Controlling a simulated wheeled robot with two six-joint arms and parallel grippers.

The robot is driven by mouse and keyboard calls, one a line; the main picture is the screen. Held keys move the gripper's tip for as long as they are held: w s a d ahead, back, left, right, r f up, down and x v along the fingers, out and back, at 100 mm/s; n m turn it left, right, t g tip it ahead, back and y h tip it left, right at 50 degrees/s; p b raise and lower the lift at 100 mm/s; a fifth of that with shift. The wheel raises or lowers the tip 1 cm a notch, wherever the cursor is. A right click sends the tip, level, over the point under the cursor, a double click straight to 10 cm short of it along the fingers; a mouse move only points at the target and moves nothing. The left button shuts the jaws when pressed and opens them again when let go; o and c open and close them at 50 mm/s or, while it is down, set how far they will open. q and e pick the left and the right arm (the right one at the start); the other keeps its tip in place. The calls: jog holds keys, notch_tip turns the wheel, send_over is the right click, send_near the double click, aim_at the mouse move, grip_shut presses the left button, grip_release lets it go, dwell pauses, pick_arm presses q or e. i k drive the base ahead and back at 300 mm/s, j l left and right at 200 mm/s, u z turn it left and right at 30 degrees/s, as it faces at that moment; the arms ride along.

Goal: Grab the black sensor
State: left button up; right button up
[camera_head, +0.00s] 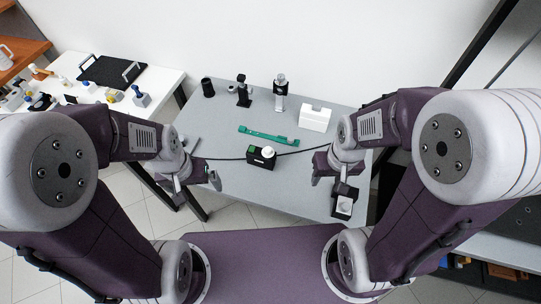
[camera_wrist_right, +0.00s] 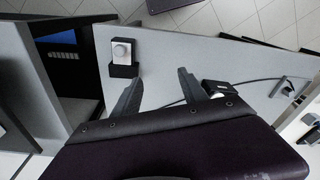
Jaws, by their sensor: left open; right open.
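A small black box (camera_head: 262,157) with a green panel and a white round top sits mid-table, a cable running to both sides. A second black piece (camera_head: 343,203) with a pale square face is near the table's front right. I cannot tell for certain which is the black sensor. My right gripper (camera_head: 326,174) is open and empty between them. In the right wrist view, the open fingers (camera_wrist_right: 158,82) have the pale-faced piece (camera_wrist_right: 122,58) beyond the left finger and the cabled box (camera_wrist_right: 216,88) to the right. My left gripper (camera_head: 196,184) is open and empty near the table's left edge.
On the grey table (camera_head: 225,115) are a green bar (camera_head: 268,135), a white box (camera_head: 315,118), and a black cylinder (camera_head: 207,87) with two upright mounts at the back. A white side table (camera_head: 165,80) with a black tray (camera_head: 112,71) stands left.

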aim_at(256, 158)
jog(key=i+j+z, duration=0.2)
jog(key=j+z, duration=0.25)
jog(key=j, duration=0.75)
jog(key=j+z, duration=0.4)
jog(key=j, duration=0.8)
